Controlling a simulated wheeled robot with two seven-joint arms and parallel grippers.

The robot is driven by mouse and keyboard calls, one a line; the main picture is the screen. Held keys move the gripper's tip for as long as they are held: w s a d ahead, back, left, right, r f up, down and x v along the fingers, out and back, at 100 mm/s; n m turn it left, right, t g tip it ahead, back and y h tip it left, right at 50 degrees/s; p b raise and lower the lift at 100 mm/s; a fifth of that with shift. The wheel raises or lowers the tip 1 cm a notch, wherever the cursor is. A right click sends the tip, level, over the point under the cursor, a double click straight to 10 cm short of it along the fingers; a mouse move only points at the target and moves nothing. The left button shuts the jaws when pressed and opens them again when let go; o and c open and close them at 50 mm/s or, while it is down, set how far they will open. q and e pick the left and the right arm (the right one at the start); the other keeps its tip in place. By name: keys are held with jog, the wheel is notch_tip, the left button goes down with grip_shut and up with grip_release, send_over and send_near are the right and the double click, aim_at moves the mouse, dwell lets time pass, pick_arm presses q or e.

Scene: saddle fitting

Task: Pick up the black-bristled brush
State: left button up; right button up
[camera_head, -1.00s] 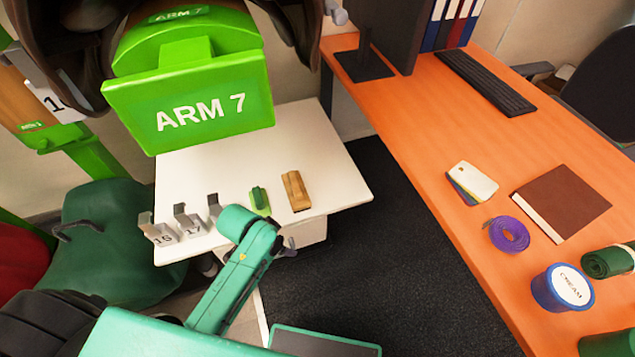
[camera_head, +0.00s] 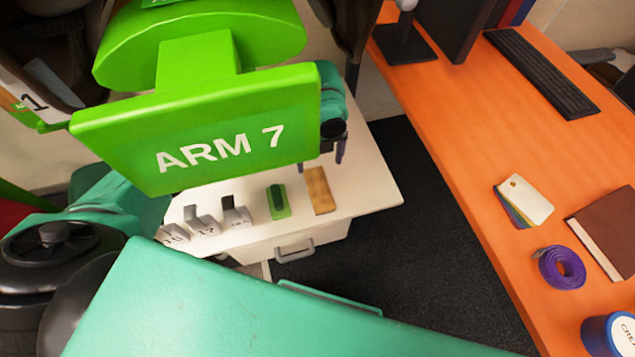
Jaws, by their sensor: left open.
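A wooden block-shaped piece (camera_head: 320,190) lies on the white cabinet top, at the right of a row. A green piece with a darker green raised bar (camera_head: 279,202) lies just left of it. No black bristles show on either, so I cannot tell which is the brush. My left gripper (camera_head: 320,165) is open, its dark fingers pointing down at the far end of the wooden piece. It seems to be above that piece; contact cannot be told. The green sign hides part of my left arm. My right gripper is not in view.
The green ARM 7 sign (camera_head: 215,130) hangs over the white cabinet (camera_head: 365,185). Several grey numbered holders (camera_head: 203,222) stand left of the green piece. The orange desk (camera_head: 470,130) at right holds a purple roll (camera_head: 561,267) and tags (camera_head: 525,200).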

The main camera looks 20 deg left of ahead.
pick_arm(q)
send_over(319, 182)
notch_tip(319, 182, down, 5)
jog(key=shift+d+r, duration=0.1)
jog(key=shift+d, duration=0.05)
notch_tip(319, 182, down, 7)
jog(key=shift+b, duration=0.35)
jog(key=c, duration=1.4)
notch_tip(319, 182, up, 10)
jog(key=shift+r+p, duration=0.1)
jog(key=shift+p, duration=0.5)
jog(key=shift+c, duration=0.2)
jog(key=n, duration=0.1)
jog(key=a+r+n, duration=0.1)
jog(key=n, duration=0.1)
jog(key=shift+s+p, duration=0.3)
jog(key=shift+p, duration=0.1)
jog(key=s+a+r+n+p, duration=0.2)
jog(key=r+n, duration=0.1)
jog(key=n, duration=1)
jog(key=s+a+r+n+p, duration=0.2)
jog(key=s+a+r+n, duration=0.1)
jog(key=n, duration=1)
jog(key=shift+n+p, duration=0.3)
jog(key=shift+p, duration=0.1)
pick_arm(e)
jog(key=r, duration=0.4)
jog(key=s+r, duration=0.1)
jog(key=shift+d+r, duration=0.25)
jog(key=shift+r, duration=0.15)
